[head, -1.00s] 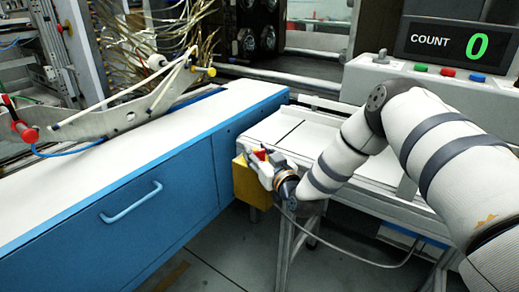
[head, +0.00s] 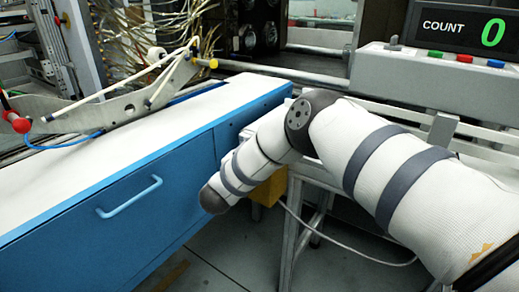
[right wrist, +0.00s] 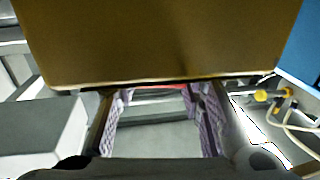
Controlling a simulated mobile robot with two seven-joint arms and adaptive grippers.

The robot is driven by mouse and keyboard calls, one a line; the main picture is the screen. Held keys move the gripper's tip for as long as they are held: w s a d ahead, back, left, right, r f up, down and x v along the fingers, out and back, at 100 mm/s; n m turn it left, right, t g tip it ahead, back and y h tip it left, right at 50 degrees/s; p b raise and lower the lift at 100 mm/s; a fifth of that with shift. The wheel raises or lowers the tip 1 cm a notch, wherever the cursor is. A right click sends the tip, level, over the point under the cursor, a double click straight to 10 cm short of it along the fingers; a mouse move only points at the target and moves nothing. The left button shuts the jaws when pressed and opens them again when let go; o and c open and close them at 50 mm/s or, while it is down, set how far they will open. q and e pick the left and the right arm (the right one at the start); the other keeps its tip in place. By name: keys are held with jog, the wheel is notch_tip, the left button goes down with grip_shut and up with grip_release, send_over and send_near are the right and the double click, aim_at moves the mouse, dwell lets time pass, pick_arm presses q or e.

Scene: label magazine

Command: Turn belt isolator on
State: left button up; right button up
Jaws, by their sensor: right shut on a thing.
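The belt isolator is a yellow box (head: 268,188) at the end of the conveyor, beside the blue cabinet. In the head view my right arm covers most of it and hides its red handle and my right gripper. In the right wrist view the box (right wrist: 160,40) fills the top, dark yellow and close. Which way the handle is turned cannot be seen. My left gripper is not in view.
The blue cabinet (head: 120,225) with a white top stands left of the box. A grey console (head: 420,85) with coloured buttons and a COUNT display (head: 462,27) reading 0 stands at the right. A cable (head: 345,247) hangs below the conveyor.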

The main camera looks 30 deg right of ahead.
jog(key=shift+m+g+h+b, duration=0.65)
jog(key=shift+m+g, duration=0.15)
jog(key=shift+g, duration=0.3)
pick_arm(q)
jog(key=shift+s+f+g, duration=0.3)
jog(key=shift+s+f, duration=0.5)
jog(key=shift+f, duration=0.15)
pick_arm(e)
jog(key=shift+g, duration=0.3)
jog(key=shift+r+m, duration=0.1)
jog(key=shift+m, duration=0.2)
jog(key=o, duration=1.2)
jog(key=shift+c, duration=0.2)
jog(key=v, duration=1.2)
